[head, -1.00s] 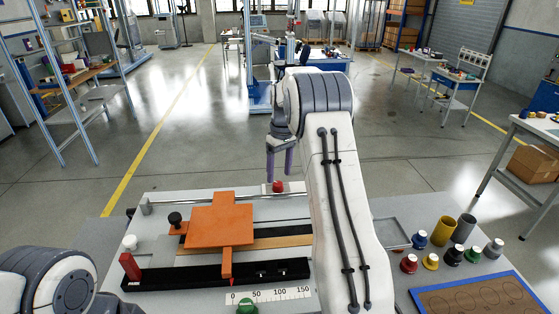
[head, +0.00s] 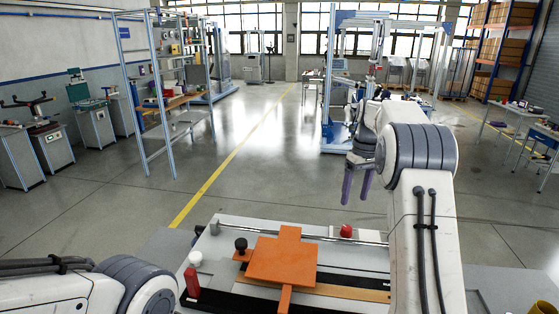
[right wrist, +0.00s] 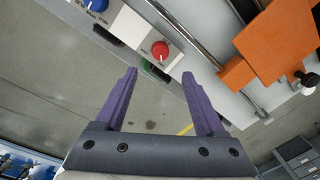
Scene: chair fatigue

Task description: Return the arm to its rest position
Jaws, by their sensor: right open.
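My right arm rises at the right of the head view. Its gripper (head: 355,188) hangs fingers-down beyond the bench's far side, appearing just above a red knob (head: 346,231). In the right wrist view the two purple fingers (right wrist: 159,75) are well apart with nothing between them. The red knob (right wrist: 160,49) shows past the fingertips on a white block. My left arm shows at the lower left of the head view; its gripper is out of view.
The grey bench (head: 225,229) carries an orange plate (head: 283,259), a metal rod (head: 322,237), a red block (head: 192,282) and a black knob (head: 241,244). Open floor (head: 260,180) lies beyond. A blue-framed rack (head: 165,90) stands at the left.

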